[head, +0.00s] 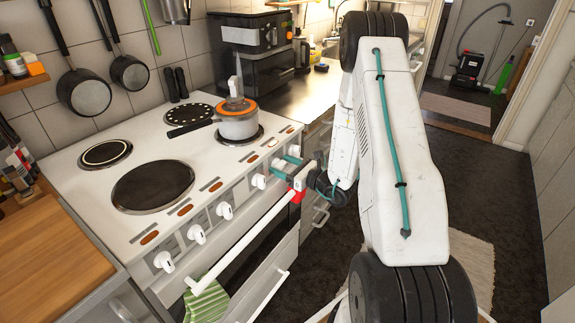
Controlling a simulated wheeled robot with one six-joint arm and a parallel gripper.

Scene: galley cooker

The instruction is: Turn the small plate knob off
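The white cooker (140,226) has a row of white knobs along its sloping front panel. Visible ones include the far-left knob (163,262), a second knob (197,234), a third knob (225,210) and a fourth knob (258,181). No label shows which one is the small plate knob. My gripper (282,169) has teal fingers and is at the right part of this panel, just right of the fourth knob. The fingers cover the panel there, so I cannot tell whether they are apart or closed on a knob.
A pot with an orange-rimmed lid (238,122) stands on the front right plate. The large plate (152,187) and the small back left plate (105,153) are bare. The white oven handle (240,245) runs below the knobs, with a green striped towel (207,303) on it.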

